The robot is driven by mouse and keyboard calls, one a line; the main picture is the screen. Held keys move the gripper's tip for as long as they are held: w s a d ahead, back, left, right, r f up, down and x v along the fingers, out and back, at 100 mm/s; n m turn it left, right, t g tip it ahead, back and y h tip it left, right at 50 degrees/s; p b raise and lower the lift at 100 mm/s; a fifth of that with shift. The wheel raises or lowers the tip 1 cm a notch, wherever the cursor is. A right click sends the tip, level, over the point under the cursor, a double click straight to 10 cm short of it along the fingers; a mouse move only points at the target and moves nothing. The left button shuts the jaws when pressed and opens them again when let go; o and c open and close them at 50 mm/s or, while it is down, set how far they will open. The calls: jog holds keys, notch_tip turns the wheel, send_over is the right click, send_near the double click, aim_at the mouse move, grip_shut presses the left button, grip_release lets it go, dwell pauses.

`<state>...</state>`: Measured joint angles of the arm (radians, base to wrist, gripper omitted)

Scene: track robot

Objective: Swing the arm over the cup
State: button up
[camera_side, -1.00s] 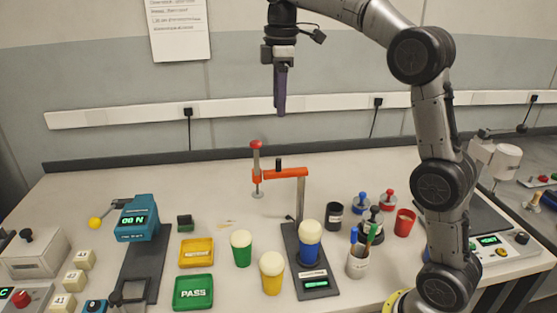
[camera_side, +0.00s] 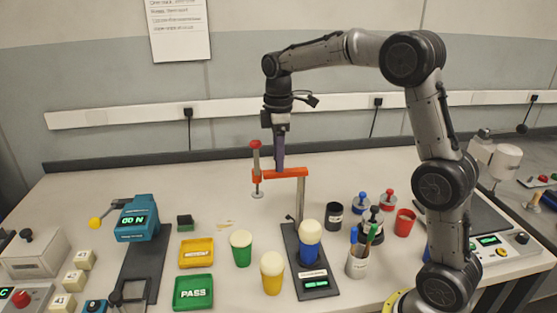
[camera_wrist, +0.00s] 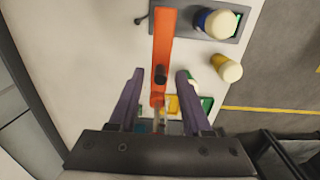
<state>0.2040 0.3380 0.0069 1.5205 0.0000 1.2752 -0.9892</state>
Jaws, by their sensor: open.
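The orange arm (camera_side: 287,174) reaches left from the top of a metal post (camera_side: 300,200). A red-topped plunger (camera_side: 256,168) hangs at its far end, away from the blue cup. The blue cup (camera_side: 310,250), with a pale rounded top, stands upright on the dark base in front of the post. My gripper (camera_side: 279,168) is open, pointing down at the middle of the orange arm. In the wrist view the orange arm (camera_wrist: 164,45) runs between my spread fingers, and its black peg (camera_wrist: 160,75) shows between the fingertips. Contact cannot be told.
A yellow cup (camera_side: 271,274) and a green cup (camera_side: 240,249) stand left of the base. A pen holder (camera_side: 358,262) and a black cup (camera_side: 334,216) stand to its right. A teal device (camera_side: 137,219) and trays are farther left.

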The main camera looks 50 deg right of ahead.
jog(key=shift+f, duration=0.6)
grip_shut()
dwell(1.1)
